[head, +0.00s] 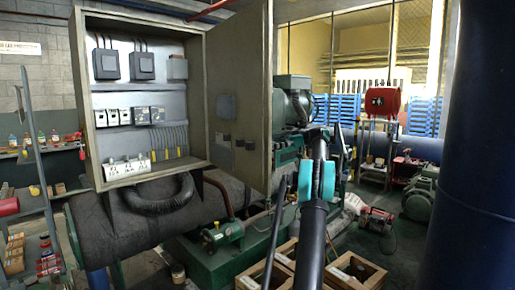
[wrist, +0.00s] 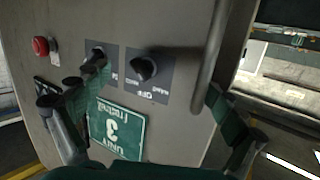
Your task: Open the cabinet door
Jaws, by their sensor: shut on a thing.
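The grey electrical cabinet (head: 140,72) stands at the left in the head view, with its inside showing breakers and switches. Its door (head: 238,60) is swung wide open to the right. In the wrist view, the door's outer face (wrist: 150,25) shows a long bar handle (wrist: 212,55) near its right edge. My gripper (wrist: 155,85) is at this face, one finger by the lower end of the handle and the other over a black knob. It is shut on the handle, though the exact contact is unclear. In the head view the door hides my gripper.
The outer face carries a red button (wrist: 40,46), a black knob (wrist: 143,68) and a green sign (wrist: 118,130). Green machinery (head: 292,105) stands behind the door. Wooden crates (head: 352,272) lie on the floor below. A dark blue column (head: 475,140) stands at the right.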

